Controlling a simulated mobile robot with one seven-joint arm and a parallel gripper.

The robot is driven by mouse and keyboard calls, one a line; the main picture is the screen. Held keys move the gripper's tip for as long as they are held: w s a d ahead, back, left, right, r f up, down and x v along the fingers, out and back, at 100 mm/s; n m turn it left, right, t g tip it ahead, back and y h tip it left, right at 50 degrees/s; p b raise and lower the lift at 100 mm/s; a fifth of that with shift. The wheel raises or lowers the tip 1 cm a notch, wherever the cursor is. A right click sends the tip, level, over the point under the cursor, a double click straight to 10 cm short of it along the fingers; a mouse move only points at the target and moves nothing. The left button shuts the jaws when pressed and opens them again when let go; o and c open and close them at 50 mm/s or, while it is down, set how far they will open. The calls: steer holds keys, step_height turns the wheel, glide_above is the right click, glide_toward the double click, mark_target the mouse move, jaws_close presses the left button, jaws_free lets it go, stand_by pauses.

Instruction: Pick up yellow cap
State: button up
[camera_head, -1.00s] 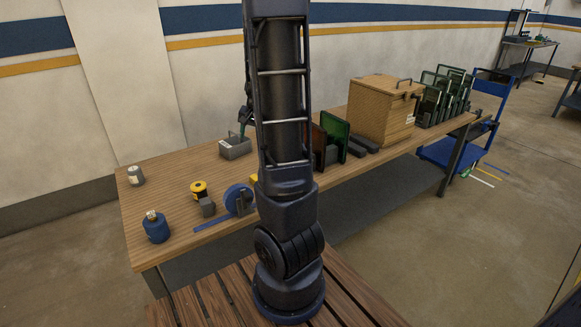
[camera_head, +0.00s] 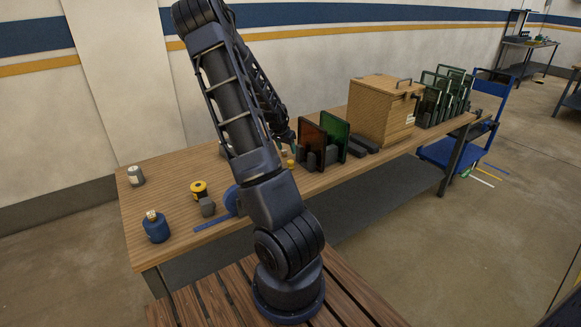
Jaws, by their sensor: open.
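A small yellow piece (camera_head: 291,163), which looks like the yellow cap, sits on the wooden table beside the rack of coloured panels. My arm rises from its base, leans left and folds back down behind itself. My gripper (camera_head: 288,147) is the dark end just above the yellow piece, pointing down. It is open, and its fingers are small and dark here. I cannot tell whether they touch the yellow piece or the gap above it.
The rack with red and green panels (camera_head: 335,136) stands close right of my gripper. A wooden box (camera_head: 380,112) is farther right. A yellow spool (camera_head: 199,189), blue jar (camera_head: 156,228) and grey jar (camera_head: 136,176) are on the left. My arm hides part of the table's middle.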

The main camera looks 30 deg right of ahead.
glide_above(290, 161)
steer(key=s+a, duration=0.1)
steer(key=a, duration=0.1)
steer(key=f, duration=0.4)
steer(key=shift+d, duration=0.2)
steer(key=shift+a+x, duration=0.15)
steer(key=shift+x, duration=1.45)
steer(key=shift+a+x, duration=0.1)
steer(key=shift+x, duration=1.55)
steer(key=shift+f, duration=0.1)
steer(key=shift+c, duration=0.2)
steer(key=c, duration=1)
